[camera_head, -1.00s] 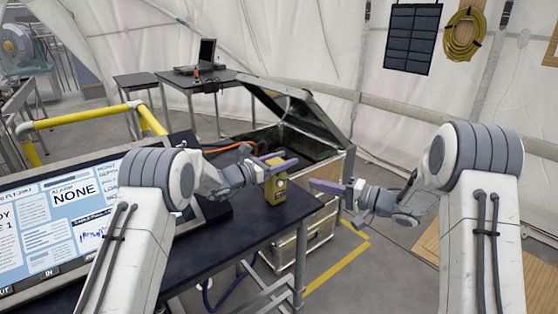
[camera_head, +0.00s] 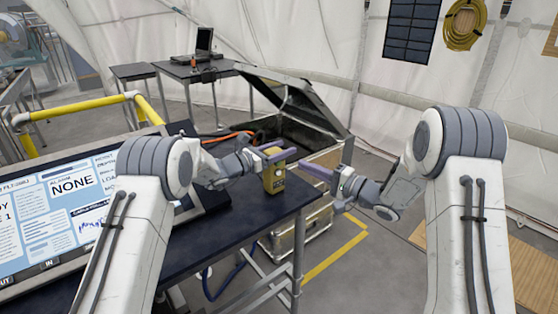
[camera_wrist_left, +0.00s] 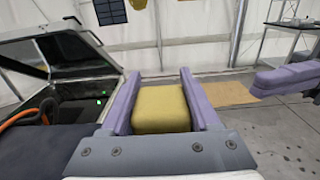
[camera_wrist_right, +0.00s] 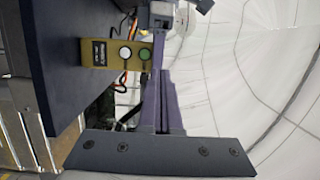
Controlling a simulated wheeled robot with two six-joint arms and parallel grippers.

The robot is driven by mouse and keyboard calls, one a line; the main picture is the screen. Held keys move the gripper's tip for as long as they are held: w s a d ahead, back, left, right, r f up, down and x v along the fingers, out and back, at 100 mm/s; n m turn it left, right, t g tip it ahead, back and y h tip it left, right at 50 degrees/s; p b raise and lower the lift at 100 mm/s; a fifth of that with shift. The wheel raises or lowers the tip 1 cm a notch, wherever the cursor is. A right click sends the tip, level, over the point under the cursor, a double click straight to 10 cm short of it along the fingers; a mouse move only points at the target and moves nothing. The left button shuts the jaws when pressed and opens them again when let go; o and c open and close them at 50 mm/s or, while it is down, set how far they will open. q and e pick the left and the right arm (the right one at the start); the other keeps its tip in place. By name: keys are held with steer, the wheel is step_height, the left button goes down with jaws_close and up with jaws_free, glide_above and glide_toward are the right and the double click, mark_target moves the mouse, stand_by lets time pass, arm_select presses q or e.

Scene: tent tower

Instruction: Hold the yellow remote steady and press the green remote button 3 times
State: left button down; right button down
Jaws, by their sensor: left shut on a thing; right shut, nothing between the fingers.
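The yellow remote (camera_head: 274,179) stands upright near the right end of the dark table. My left gripper (camera_head: 279,155) is shut on its upper part; in the left wrist view the remote (camera_wrist_left: 161,108) sits between the two purple fingers.
The dark table (camera_head: 232,243) carries a large screen (camera_head: 60,210) on the left. An open metal case (camera_head: 302,225) stands behind the table's right end. A yellow rail (camera_head: 75,112) is at the back left.

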mark_target(279, 163)
steer(key=s+m+t+h, duration=0.1)
steer(key=m+t+h, duration=0.1)
steer(key=m+h, duration=0.3)
steer(key=s+f+m+t+h, duration=0.1)
steer(key=s+m+t+h, duration=0.1)
steer(key=m+h, duration=0.2)
steer(key=s+f+m+t+h, duration=0.1)
steer(key=s+m+t+h, duration=0.1)
steer(key=m+h, duration=0.3)
steer(key=shift+s+a+m+t+h, duration=0.1)
steer(key=shift+m+t+h, duration=0.1)
steer(key=shift+m, duration=0.9)
steer(key=shift+s+m+t+h, duration=0.1)
steer(key=shift+m+t, duration=0.1)
steer(key=shift+m, duration=0.9)
steer(key=w+a, duration=0.5)
steer(key=w, duration=0.2)
steer(key=shift+w+a, duration=0.2)
steer(key=shift+w+a, duration=0.15)
steer(key=shift+w, duration=0.1)
